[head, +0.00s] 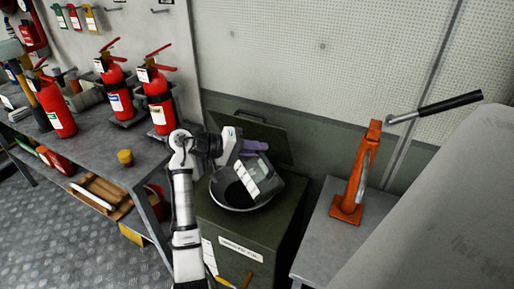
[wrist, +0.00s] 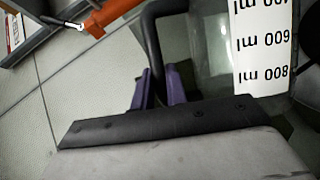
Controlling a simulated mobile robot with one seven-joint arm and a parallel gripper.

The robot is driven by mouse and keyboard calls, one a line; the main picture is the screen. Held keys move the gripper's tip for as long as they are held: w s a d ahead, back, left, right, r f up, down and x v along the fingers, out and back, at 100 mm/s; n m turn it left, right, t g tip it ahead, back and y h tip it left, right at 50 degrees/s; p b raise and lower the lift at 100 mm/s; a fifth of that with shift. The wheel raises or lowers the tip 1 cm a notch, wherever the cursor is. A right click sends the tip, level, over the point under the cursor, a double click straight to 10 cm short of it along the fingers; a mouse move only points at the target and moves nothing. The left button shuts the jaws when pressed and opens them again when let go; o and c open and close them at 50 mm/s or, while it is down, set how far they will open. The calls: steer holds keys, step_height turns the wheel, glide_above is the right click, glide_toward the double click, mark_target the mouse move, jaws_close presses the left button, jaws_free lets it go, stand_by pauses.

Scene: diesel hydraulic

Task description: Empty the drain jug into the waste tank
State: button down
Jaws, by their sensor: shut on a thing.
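My gripper (head: 254,147), with purple fingers, is shut on the dark handle of the clear drain jug (head: 263,179). In the wrist view the fingers (wrist: 158,88) close around that handle, and the jug (wrist: 208,45) shows a white scale strip with upside-down ml marks. The jug is tilted over a round, pale-rimmed dark bowl or funnel (head: 238,208) on top of the green waste tank (head: 232,228). The tank's lid (head: 262,137) stands open behind it. I cannot tell whether liquid is in the jug or flowing out. The jug hides part of the bowl.
On the right, an orange jack-like tool (head: 362,170) with a black-gripped lever stands on a grey stand (head: 325,235). The wall is close behind the tank.

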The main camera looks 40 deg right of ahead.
steer(key=shift+w+d+r+n+g+p, duration=0.1)
steer(key=shift+w+n+g+p, duration=0.1)
steer(key=shift+w+p, duration=0.25)
steer(key=shift+w+r+n+g+p, duration=0.1)
steer(key=shift+w+n+p, duration=0.15)
steer(key=shift+p, duration=0.3)
steer(key=shift+w+p, duration=0.3)
steer(key=shift+p, duration=0.05)
steer(key=shift+w+r+n, duration=0.1)
steer(key=shift+w+n, duration=0.1)
steer(key=shift+n, duration=0.05)
steer(key=shift+w+d+r+n+g+p, duration=0.15)
steer(key=shift+w+n+g+p, duration=0.35)
steer(key=shift+w+p, duration=0.5)
steer(key=shift+w+d+r+n+g+h+p, duration=0.1)
steer(key=shift+w+n+g+h+p, duration=0.1)
steer(key=shift+w+n, duration=0.35)
steer(key=shift+w+d+n+g+h+p, duration=0.15)
steer(key=shift+w+n+h, duration=0.1)
steer(key=shift+w, duration=0.55)
steer(key=shift+w+d+r+n+g+h+p, duration=0.15)
steer(key=shift+w+n, duration=0.25)
steer(key=shift+w, duration=0.25)
steer(key=shift+w+a+f, duration=0.1)
steer(key=shift+w, duration=0.1)
stand_by(1.4)
